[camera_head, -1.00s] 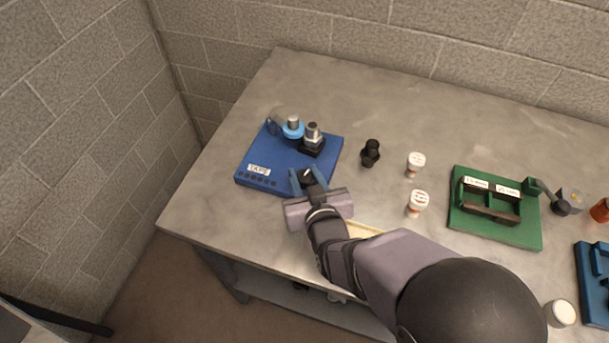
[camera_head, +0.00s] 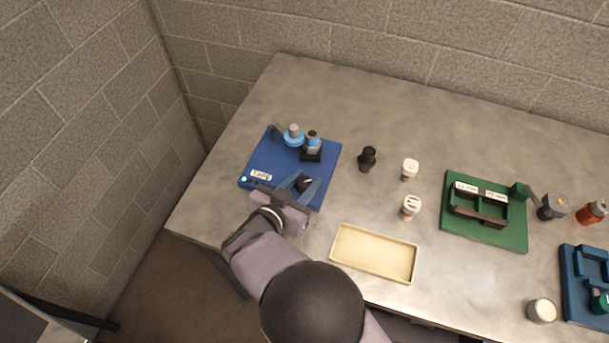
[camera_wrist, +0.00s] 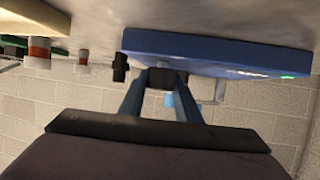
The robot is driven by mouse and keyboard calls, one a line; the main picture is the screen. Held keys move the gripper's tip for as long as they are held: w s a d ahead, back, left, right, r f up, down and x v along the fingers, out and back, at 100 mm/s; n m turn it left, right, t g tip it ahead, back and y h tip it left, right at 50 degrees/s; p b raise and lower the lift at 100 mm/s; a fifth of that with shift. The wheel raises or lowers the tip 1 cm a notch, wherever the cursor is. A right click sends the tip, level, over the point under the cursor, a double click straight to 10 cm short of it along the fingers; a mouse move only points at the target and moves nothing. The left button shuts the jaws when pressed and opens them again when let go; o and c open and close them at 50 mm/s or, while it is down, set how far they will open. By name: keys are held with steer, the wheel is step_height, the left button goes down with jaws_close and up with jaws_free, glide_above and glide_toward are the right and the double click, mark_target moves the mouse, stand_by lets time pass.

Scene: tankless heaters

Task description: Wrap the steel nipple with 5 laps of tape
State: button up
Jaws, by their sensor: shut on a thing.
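The blue tape board (camera_head: 262,160), labelled TAPE, lies on the bench at the left. The steel nipple (camera_head: 313,136) stands upright in a black holder (camera_head: 311,156) at its back right, with light blue around its upper part. Left of it is the light blue tape roll (camera_head: 293,141) on a grey post. My gripper (camera_head: 306,184) is shut on a black knob at the board's front right; the wrist view shows the knob (camera_wrist: 164,78) between the fingers. One small lamp (camera_head: 244,179) on the board's front left glows green. My gripper hides part of the board's front edge.
An empty cream tray (camera_head: 338,247) lies right of my gripper. A black fitting (camera_head: 367,158) and two white-capped pots (camera_head: 410,168) stand right of the board. A green fixture (camera_head: 485,236) is farther right. The bench behind the board is clear.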

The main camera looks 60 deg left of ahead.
steer(key=m+t+h+b, duration=0.1)
steer(key=m+h, duration=0.1)
steer(key=m+t+h+b, duration=0.1)
steer(key=shift+a+f+m+h, duration=0.1)
steer(key=shift+f+m+h, duration=0.1)
steer(key=shift+m+h, duration=0.2)
steer(key=shift+m+h+b, duration=0.8)
steer(key=shift+h+b, duration=0.2)
steer(key=shift+b, duration=0.1)
steer(key=shift+r+m+t+h+b, duration=0.15)
steer(key=shift+m+t+h+b, duration=0.15)
steer(key=shift+m+h+b, duration=0.85)
steer(key=shift+w+r+h+b, duration=0.1)
steer(key=shift+r+h+b, duration=0.15)
steer(key=shift+b, duration=0.85)
steer(key=o, duration=1.1)
steer(key=shift+c, duration=0.2)
steer(key=shift+f, duration=0.1)
